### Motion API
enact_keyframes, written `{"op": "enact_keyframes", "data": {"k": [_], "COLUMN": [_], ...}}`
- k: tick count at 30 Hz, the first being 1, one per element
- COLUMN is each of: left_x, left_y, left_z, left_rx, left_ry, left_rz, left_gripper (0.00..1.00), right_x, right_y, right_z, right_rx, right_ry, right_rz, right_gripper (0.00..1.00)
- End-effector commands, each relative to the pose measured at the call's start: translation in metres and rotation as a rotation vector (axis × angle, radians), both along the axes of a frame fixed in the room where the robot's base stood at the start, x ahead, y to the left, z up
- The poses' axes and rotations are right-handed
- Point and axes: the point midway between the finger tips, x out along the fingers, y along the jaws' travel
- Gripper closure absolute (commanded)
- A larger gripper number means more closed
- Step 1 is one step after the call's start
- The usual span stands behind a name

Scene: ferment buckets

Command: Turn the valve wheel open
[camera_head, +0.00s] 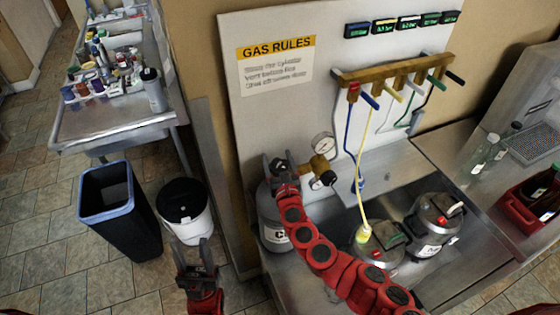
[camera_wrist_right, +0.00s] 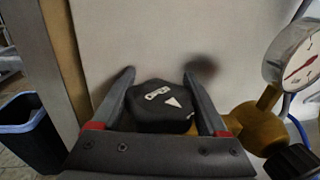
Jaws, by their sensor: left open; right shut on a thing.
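The black valve wheel (camera_wrist_right: 160,106) shows in the right wrist view, with a white arrow and a small white mark on its top. My right gripper (camera_wrist_right: 158,88) is shut on it, one finger on each side. In the head view my right gripper (camera_head: 279,162) is at the top of the grey gas cylinder (camera_head: 272,232) and hides the wheel. A brass regulator (camera_head: 320,166) with a round pressure gauge (camera_head: 322,143) is just right of it. My left gripper (camera_head: 193,254) is open and empty, low at the left, in front of the white bucket.
A dark bin (camera_head: 120,215) and a white bucket with black lid (camera_head: 184,208) stand on the floor at left. Two steel lidded vessels (camera_head: 434,220) (camera_head: 380,245) stand right of my right arm. A hose rack (camera_head: 395,72) hangs on the back panel (camera_head: 270,120).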

Motion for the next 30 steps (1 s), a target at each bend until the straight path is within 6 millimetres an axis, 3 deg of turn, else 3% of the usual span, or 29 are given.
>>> {"op": "enact_keyframes", "data": {"k": [11, 24, 30], "left_x": [0.0, 0.0, 0.0], "left_y": [0.0, 0.0, 0.0], "left_z": [-0.071, -0.178, -0.21], "left_rx": [0.0, 0.0, 0.0], "left_ry": [0.0, 0.0, 0.0], "left_rz": [0.0, 0.0, 0.0], "left_gripper": [0.5, 0.5, 0.5], "right_x": [-0.001, -0.009, -0.012], "right_y": [0.006, 0.016, 0.018], "right_z": [-0.006, -0.008, -0.003], "right_rx": [0.003, 0.001, 0.001], "right_ry": [-0.009, -0.01, -0.01], "right_rz": [0.347, 0.736, 0.854], "right_gripper": [0.79, 0.79, 0.79]}}
